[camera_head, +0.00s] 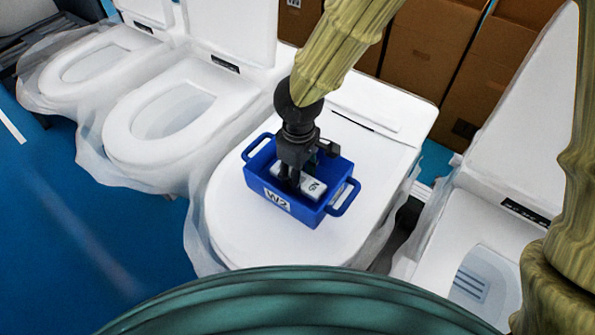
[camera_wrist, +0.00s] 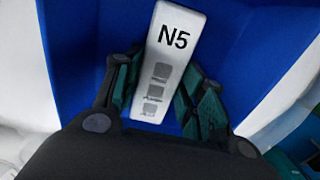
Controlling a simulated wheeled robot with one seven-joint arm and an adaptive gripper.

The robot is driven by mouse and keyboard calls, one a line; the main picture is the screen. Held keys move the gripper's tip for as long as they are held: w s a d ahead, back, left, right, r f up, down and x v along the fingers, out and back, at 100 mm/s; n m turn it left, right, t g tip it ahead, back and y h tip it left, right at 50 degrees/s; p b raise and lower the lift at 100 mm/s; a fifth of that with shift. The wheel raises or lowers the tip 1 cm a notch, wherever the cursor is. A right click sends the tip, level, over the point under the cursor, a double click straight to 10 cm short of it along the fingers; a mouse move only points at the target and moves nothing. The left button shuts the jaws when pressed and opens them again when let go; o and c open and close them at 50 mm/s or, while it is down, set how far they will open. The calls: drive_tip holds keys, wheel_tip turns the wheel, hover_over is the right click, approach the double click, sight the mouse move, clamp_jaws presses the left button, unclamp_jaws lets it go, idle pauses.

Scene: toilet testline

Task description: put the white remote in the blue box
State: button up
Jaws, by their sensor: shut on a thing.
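The white remote (camera_wrist: 168,62), marked N5 with grey buttons, is between the fingers of my gripper (camera_wrist: 155,100) in the wrist view. My gripper is shut on it. In the head view the remote (camera_head: 312,187) shows at the tips of my gripper (camera_head: 292,180), within the outline of the blue box (camera_head: 333,190). The blue box, labelled W2 with two side handles, sits on the closed white toilet lid. Its blue inside surrounds the remote in the wrist view. I cannot tell whether the remote touches the box floor.
The toilet (camera_head: 235,225) under the box is partly wrapped in clear plastic. Two open toilets stand to the left and another (camera_head: 490,250) to the right. Brown cartons (camera_head: 425,50) stand behind. Blue floor (camera_head: 60,220) is clear at the left.

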drive_tip(key=shift+w+d+f, duration=0.1)
drive_tip(key=shift+w+f, duration=0.1)
drive_tip(key=shift+w, duration=0.1)
drive_tip(key=shift+s+f, duration=0.1)
drive_tip(key=shift+s, duration=0.1)
drive_tip(key=o, duration=0.9)
drive_tip(key=shift+o, duration=0.7)
drive_tip(key=shift+w, duration=0.1)
wheel_tip(320, 180, up, 12)
drive_tip(key=b, duration=0.2)
drive_tip(key=shift+r, duration=0.2)
